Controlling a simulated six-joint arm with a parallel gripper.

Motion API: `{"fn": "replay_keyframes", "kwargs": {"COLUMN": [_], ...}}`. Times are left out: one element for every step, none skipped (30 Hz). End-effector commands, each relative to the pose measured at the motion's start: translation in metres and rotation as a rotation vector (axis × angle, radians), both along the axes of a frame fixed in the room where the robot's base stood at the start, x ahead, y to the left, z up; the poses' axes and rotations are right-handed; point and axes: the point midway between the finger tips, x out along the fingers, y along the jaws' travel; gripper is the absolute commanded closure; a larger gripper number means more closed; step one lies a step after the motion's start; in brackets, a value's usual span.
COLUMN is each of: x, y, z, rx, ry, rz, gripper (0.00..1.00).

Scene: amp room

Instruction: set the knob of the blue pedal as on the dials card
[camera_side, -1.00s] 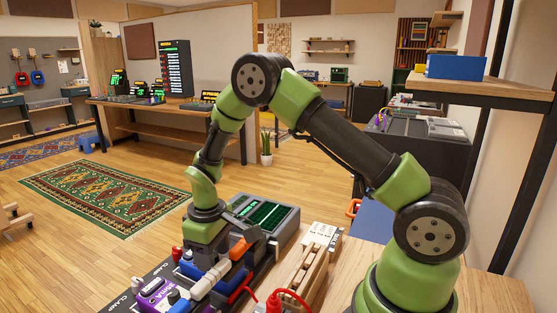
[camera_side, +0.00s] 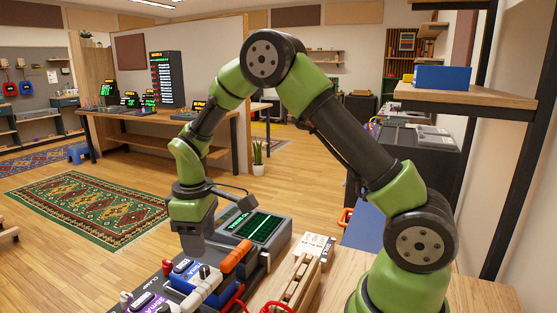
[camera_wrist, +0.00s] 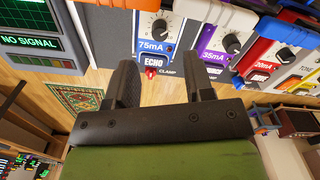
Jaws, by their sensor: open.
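The blue pedal (camera_wrist: 144,47) is at the top of the wrist view, labelled 75mA and ECHO. Its dark knob (camera_wrist: 159,27) sits in a pale dial ring; the pointer is too small to read surely. In the side view the blue pedal (camera_side: 184,268) stands in the row on the bench. My gripper (camera_wrist: 160,82) is open and empty, its fingers apart, short of the pedal in the wrist view. In the side view my gripper (camera_side: 194,245) hangs above the pedal row. A white printed card (camera_side: 318,246) lies on the bench; I cannot tell whether it is the dials card.
A purple pedal (camera_wrist: 208,53) marked 35mA and a red one (camera_wrist: 262,72) marked 20mA stand beside the blue pedal. A NO SIGNAL screen (camera_wrist: 29,43) is on its other side. White, orange and blue plugs and a wooden rack (camera_side: 297,280) crowd the bench.

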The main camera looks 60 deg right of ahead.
Motion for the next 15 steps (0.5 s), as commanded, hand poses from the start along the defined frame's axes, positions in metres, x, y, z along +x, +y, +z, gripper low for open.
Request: {"fn": "replay_keyframes", "kwargs": {"x": [-0.001, -0.001, -0.001, -0.001, -0.001, -0.001, -0.001, -0.001, -0.001, -0.001, 0.0, 0.0, 0.0, 0.0, 0.0], "y": [0.0, 0.0, 0.0, 0.0, 0.0, 0.0, 0.0, 0.0, 0.0, 0.0, 0.0, 0.0, 0.0, 0.0, 0.0], "z": [-0.012, -0.018, -0.027, -0.033, -0.04, -0.048, -0.054, -0.061, -0.069, -0.072, -0.069, -0.069, -0.068, -0.068, -0.068], "rx": [0.0, 0.0, 0.0, 0.001, 0.0, 0.0, 0.0, 0.001, 0.001, 0.0, 0.0, -0.001, 0.0, 0.0, 0.0], "ry": [0.006, 0.006, 0.006, 0.007, 0.006, 0.006, 0.006, 0.007, 0.007, 0.003, 0.0, -0.001, -0.002, -0.002, -0.002], "rz": [0.0, -0.001, -0.001, -0.001, -0.001, -0.002, -0.002, -0.002, -0.002, -0.022, -0.075, -0.138, -0.186, -0.232, -0.293], "gripper": [0.52, 0.52, 0.52, 0.52, 0.52, 0.52, 0.52, 0.52, 0.52, 0.52, 0.52, 0.52, 0.52, 0.52, 0.52]}}
